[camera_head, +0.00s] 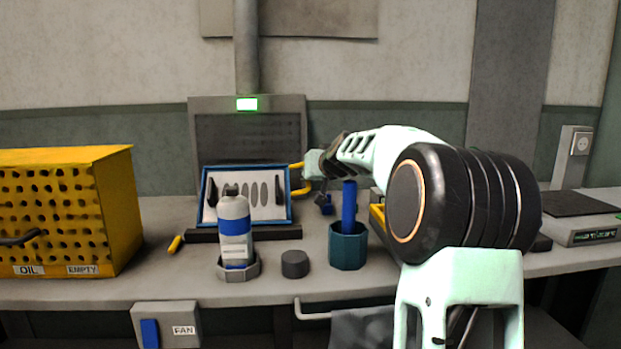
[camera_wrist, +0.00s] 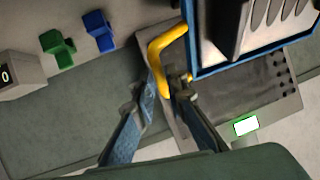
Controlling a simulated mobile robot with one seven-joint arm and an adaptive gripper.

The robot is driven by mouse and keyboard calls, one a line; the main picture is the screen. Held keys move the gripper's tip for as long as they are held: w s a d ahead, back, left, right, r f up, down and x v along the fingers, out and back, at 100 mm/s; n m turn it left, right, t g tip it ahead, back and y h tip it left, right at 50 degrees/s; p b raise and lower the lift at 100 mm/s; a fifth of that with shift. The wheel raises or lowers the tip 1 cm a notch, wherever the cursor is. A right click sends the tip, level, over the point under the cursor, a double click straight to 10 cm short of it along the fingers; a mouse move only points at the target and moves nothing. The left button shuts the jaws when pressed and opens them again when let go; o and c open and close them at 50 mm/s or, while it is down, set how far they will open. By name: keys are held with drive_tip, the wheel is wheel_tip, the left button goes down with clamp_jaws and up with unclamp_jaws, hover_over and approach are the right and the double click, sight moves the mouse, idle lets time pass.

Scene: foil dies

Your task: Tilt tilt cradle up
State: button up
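The tilt cradle is a blue-framed tray (camera_head: 290,193) with a pale panel holding several dark foil dies. It stands leaned back on a dark base in front of the grey vented panel, its face toward me. Its blue frame (camera_wrist: 240,60) fills the upper right of the wrist view. A yellow handle (camera_wrist: 154,50) sticks out from the cradle's side and also shows in the head view (camera_head: 296,166). My gripper (camera_wrist: 163,82) has a finger on each side of the handle's lower end and looks closed on it. In the head view the fingers are mostly hidden.
A white bottle with blue bands (camera_head: 235,222) stands in a holder before the cradle, beside a dark round puck (camera_head: 295,264). A teal cup (camera_head: 347,249) holds a blue rod. A yellow perforated box (camera_head: 65,210) is at left. A green light (camera_head: 247,104) glows above.

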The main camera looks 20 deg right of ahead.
drive_tip(key=shift+o, duration=1.2)
drive_tip(key=shift+s+r, duration=0.1)
drive_tip(key=shift+r, duration=0.05)
drive_tip(key=shift+o, duration=0.3)
drive_tip(key=v, duration=1.2)
